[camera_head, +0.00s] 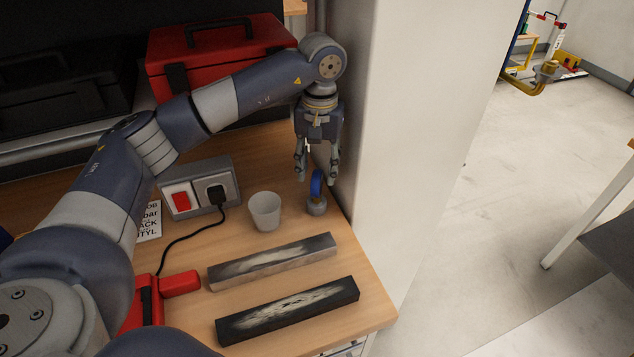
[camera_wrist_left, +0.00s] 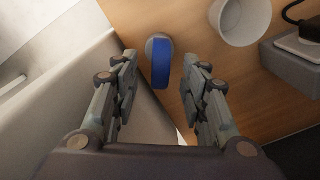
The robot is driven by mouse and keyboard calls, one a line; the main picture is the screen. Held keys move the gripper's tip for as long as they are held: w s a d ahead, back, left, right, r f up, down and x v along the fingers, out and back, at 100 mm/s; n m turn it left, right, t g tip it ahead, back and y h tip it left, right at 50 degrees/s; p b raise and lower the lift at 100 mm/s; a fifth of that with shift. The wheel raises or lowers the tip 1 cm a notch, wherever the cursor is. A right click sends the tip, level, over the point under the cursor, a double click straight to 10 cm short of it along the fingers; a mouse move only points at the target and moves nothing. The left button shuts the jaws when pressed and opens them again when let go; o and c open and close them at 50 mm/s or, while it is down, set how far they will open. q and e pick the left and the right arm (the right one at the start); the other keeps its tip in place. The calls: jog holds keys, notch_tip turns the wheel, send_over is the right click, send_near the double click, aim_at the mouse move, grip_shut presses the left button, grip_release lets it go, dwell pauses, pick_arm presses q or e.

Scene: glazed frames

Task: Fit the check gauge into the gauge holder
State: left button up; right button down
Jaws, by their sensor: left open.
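A blue, rounded upright piece (camera_head: 316,183), which looks like the check gauge or its handle, stands at a small grey round piece (camera_head: 316,208) near the table's right edge, beside the white pillar. I cannot tell whether the grey piece is part of the gauge or the gauge holder. In the left wrist view the blue piece (camera_wrist_left: 161,66) shows between and just beyond the fingertips, with the grey piece (camera_wrist_left: 155,43) partly behind it. My left gripper (camera_head: 318,174) is open, points down over the blue piece and holds nothing. My right gripper is not in view.
A white cup (camera_head: 265,212) stands close left of the grey piece. A socket box (camera_head: 200,187) with a plug and cable, two dark-topped bars (camera_head: 272,262) (camera_head: 288,311) and a red toolbox (camera_head: 220,50) are also on the table (camera_head: 365,267). The pillar (camera_head: 400,110) closes off the right side.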

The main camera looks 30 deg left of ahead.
pick_arm(q)
notch_tip(320, 180, up, 5)
jog(key=shift+d+f, duration=0.1)
dwell(0.7)
